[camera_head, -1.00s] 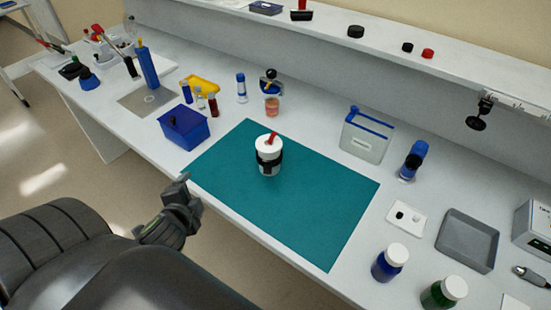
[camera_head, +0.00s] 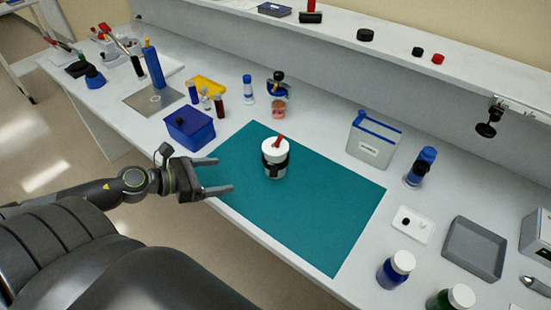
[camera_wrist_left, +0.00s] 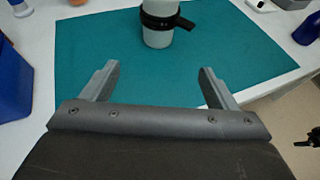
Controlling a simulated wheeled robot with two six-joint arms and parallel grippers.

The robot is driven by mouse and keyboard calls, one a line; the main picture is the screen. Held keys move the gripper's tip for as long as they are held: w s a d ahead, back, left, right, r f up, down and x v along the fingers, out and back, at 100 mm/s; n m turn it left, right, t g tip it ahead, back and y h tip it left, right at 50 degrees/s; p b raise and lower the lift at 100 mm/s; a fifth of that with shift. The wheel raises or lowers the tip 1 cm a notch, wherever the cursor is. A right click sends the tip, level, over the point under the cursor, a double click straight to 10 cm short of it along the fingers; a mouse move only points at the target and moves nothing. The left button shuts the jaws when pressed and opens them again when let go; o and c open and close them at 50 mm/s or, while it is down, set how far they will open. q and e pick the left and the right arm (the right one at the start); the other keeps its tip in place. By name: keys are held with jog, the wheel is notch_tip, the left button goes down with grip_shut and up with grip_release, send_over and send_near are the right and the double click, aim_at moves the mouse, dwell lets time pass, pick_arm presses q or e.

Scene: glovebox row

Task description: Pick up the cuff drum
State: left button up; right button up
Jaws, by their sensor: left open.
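The cuff drum (camera_head: 275,158) stands upright on the teal mat (camera_head: 325,212). It is a pale cylinder with a white lid, a red piece on top and a black band around it with a side tab. In the left wrist view the drum (camera_wrist_left: 157,36) shows beyond the fingertips, its top cut off by the frame. My left gripper (camera_head: 225,174) is open and empty, over the left edge of the mat, with its fingers pointing at the drum and a gap between. In the left wrist view the fingers (camera_wrist_left: 158,70) are spread wide. My right gripper is not in view.
A blue bin (camera_head: 189,130) stands left of the mat, close to my left gripper. A clear box with a blue rim (camera_head: 372,142) stands behind right. A grey tray (camera_head: 473,248) and a blue bottle (camera_head: 395,270) are at the right. The mat around the drum is clear.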

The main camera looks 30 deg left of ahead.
aim_at(266, 169)
pick_arm(q)
jog(key=shift+x, duration=1.3)
jog(key=x, duration=0.9)
jog(key=shift+w, duration=0.15)
jog(key=b+x, duration=0.2)
jog(key=x, duration=0.2)
jog(key=shift+w+d+f, duration=0.1)
jog(key=shift+w+f, duration=0.15)
jog(key=shift+w, duration=0.05)
jog(key=shift+w+d+f, duration=0.1)
jog(key=shift+w+d, duration=0.1)
jog(key=shift+w, duration=0.2)
jog(key=shift+s, duration=0.1)
jog(key=c, duration=1.1)
